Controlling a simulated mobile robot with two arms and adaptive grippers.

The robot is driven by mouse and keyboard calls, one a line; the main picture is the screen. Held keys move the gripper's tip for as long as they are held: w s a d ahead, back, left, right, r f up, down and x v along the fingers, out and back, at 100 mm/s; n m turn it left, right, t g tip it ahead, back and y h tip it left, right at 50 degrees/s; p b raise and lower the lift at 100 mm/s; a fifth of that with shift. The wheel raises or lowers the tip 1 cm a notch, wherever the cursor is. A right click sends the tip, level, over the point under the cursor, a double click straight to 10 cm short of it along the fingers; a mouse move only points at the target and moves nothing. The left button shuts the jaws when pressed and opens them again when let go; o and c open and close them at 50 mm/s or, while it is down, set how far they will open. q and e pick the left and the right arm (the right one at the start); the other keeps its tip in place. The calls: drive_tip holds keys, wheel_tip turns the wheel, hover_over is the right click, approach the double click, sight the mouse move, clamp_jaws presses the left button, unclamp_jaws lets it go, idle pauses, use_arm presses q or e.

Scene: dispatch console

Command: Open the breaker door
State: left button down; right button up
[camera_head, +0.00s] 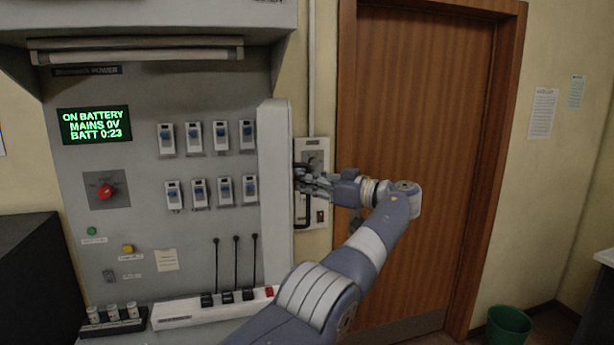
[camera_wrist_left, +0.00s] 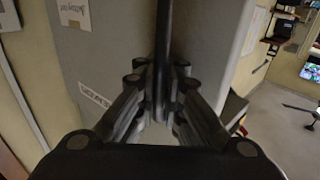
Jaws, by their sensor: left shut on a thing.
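The breaker door (camera_head: 274,200) is the tall pale panel right of the breakers in the head view. It stands swung out from the console, so the breakers (camera_head: 222,190) behind it are exposed. My left gripper (camera_head: 312,181) is at the door's right side, shut on its dark handle (camera_head: 302,222). In the left wrist view the handle (camera_wrist_left: 162,40) is a black upright bar running between the fingers (camera_wrist_left: 160,98) of the left gripper. The gripper partly hides the handle in the head view. My right gripper is not in view.
The console carries a green-lettered display (camera_head: 96,125), a red knob (camera_head: 105,191) and several levers. A wall box (camera_head: 314,160) is just behind my left gripper. A wooden door (camera_head: 415,110) stands to the right, with a green bin (camera_head: 508,325) on the floor.

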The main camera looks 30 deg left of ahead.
use_arm(q)
drive_tip(key=shift+d+f, duration=0.1)
drive_tip(key=shift+f, duration=0.15)
drive_tip(key=c, duration=1.8)
unclamp_jaws()
drive_tip(key=shift+o, duration=0.5)
drive_tip(key=shift+d+r, duration=0.3)
drive_tip(key=shift+a, duration=0.2)
